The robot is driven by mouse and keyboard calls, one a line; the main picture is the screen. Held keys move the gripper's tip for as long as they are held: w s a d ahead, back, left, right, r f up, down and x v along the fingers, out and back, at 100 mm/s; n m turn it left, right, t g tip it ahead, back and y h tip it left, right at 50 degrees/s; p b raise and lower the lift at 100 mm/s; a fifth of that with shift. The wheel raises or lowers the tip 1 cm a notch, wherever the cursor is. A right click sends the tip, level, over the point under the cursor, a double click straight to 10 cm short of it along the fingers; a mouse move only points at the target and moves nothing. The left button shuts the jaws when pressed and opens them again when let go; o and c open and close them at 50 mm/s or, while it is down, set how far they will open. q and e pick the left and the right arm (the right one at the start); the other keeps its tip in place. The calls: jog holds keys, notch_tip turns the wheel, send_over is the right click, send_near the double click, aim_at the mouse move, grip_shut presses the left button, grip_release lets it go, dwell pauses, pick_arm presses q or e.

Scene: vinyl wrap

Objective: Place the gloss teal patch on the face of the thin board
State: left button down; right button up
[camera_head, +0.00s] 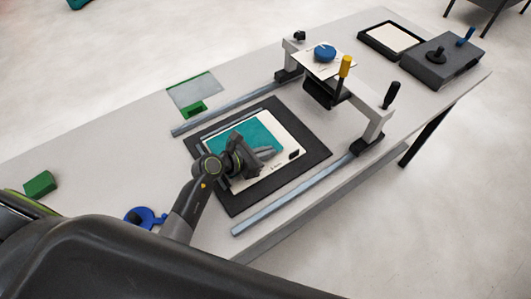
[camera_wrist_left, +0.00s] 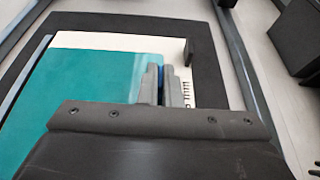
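The thin board (camera_head: 281,131) is a pale panel with small dark marks, lying flat on a dark mat (camera_head: 234,202). The gloss teal patch (camera_head: 262,132) lies over much of its face. In the left wrist view, the patch (camera_wrist_left: 95,82) leaves a pale strip of board (camera_wrist_left: 115,41) along the far edge. Whether the patch touches the board or hovers just above, I cannot tell. My left gripper (camera_wrist_left: 162,80) is over the board, at the patch's right edge, its fingers close together with a narrow blue strip between them. My right gripper is not in view.
Metal rails (camera_head: 295,203) flank the mat. A gantry (camera_head: 372,125) with yellow and black handles and a blue knob (camera_head: 325,53) spans them. A clear green-edged sheet (camera_head: 193,92), a green block (camera_head: 40,184) and a blue item (camera_head: 147,217) lie left. A dark box (camera_head: 440,62) stands far right.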

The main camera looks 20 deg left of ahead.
pick_arm(q)
jog(key=shift+f, duration=0.6)
jog(key=shift+a, duration=0.1)
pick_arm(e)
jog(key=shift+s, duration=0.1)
pick_arm(q)
jog(key=shift+f, duration=0.2)
jog(key=c, duration=1.6)
grip_release()
jog(key=shift+r, duration=0.1)
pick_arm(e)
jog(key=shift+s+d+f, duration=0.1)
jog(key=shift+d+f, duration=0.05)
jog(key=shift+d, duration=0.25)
